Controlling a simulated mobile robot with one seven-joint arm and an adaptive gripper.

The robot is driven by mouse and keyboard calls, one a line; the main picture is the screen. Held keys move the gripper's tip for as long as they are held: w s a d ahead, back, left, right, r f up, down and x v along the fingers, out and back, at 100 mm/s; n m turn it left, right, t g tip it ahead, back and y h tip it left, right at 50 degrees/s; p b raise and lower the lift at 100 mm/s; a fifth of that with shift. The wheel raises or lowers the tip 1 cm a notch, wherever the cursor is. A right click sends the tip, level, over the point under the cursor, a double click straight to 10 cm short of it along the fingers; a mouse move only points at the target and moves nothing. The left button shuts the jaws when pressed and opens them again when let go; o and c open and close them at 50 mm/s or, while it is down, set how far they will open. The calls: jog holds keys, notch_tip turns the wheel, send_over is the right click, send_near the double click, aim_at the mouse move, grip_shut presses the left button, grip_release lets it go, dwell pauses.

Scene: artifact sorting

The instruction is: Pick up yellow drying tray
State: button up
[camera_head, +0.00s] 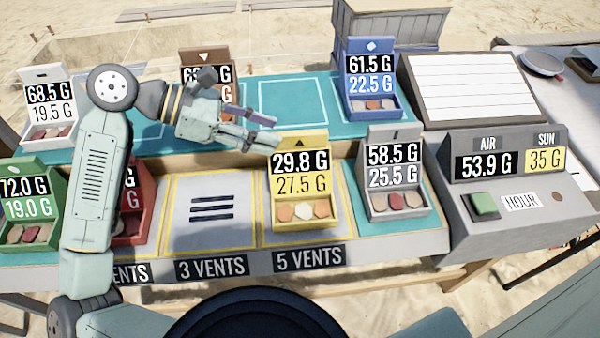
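The yellow drying tray (303,224) stands in the yellow-outlined slot above the "5 VENTS" label. Its upright back panel reads 29.8 G and 27.5 G, with a black triangle at the top. Several orange and white pieces lie in its shallow front. My gripper (273,132) is above and just left of the tray's top edge, with its fingers pointing right. The two fingers look apart, with nothing visible between them. I cannot tell the exact height or distance between the fingers and the tray.
A grey tray (391,215) stands close right of the yellow one. The slot above "3 VENTS" (212,210) is empty. A blue tray (372,87) stands at the back right, and a brown tray (222,90) is partly hidden behind my gripper. A grey console (510,205) is at right.

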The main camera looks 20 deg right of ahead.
aim_at(283, 134)
jog(key=shift+s+d+p, duration=0.1)
jog(key=shift+d+p, duration=0.3)
jog(key=p+x, duration=0.2)
jog(key=x, duration=0.1)
jog(key=shift+d+f, duration=0.1)
jog(key=shift+d, duration=0.25)
jog(key=shift+d+f, duration=0.25)
jog(key=shift+f, duration=0.1)
grip_shut()
